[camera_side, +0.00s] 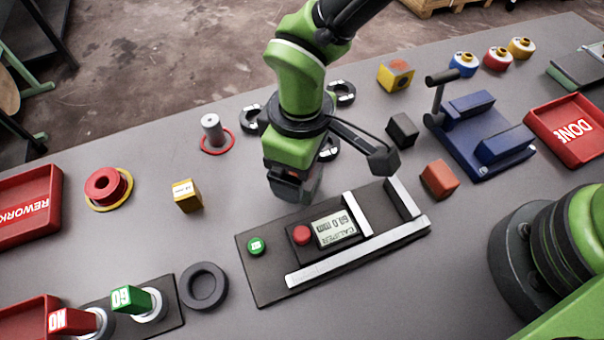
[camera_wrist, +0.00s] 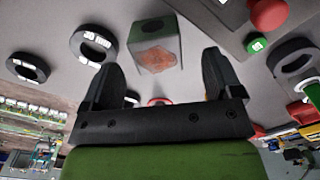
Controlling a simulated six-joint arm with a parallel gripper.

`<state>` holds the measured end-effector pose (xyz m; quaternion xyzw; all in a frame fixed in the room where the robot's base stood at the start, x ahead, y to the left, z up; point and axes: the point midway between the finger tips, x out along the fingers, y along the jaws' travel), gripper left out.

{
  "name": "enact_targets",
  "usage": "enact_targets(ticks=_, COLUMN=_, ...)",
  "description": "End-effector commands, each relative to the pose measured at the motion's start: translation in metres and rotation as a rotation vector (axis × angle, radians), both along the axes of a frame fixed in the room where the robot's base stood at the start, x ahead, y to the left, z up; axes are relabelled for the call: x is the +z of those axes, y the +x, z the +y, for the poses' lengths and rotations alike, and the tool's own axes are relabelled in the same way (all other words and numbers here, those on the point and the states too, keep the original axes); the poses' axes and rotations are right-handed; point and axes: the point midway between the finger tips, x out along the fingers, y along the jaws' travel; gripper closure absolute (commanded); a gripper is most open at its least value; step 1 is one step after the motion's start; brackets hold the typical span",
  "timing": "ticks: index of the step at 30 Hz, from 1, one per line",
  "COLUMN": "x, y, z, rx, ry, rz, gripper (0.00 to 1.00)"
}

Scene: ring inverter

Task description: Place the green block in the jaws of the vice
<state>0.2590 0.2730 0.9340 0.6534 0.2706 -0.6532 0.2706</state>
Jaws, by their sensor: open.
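My gripper (camera_side: 291,188) is open and points down behind the caliper in the side view. In the wrist view its fingers (camera_wrist: 158,62) are spread, with a grey-green block (camera_wrist: 150,28) in line with the gap between them. The block has a dark disc on one face and an orange diamond on another. I cannot tell if the fingertips reach beside it. In the side view my gripper mostly hides this block (camera_side: 313,184). The blue vice (camera_side: 478,140) stands at the right, its two jaws (camera_side: 504,143) apart with an empty gap between them.
The caliper (camera_side: 350,237) lies just in front of my gripper. A black cube (camera_side: 402,130) and an orange-red cube (camera_side: 439,180) stand between my gripper and the vice. A yellow cube (camera_side: 396,76) is behind. Black rings (camera_side: 342,92) surround my gripper's rear.

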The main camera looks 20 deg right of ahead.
Motion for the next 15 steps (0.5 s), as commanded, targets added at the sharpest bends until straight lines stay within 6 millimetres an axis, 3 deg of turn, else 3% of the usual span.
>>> enact_targets(ticks=6, x=-0.031, y=0.002, z=-0.003, rx=-0.002, ry=-0.001, rz=0.001, gripper=0.15)
enact_targets(ticks=15, x=-0.035, y=0.002, z=-0.002, rx=-0.002, ry=0.0, rz=-0.001, gripper=0.17)
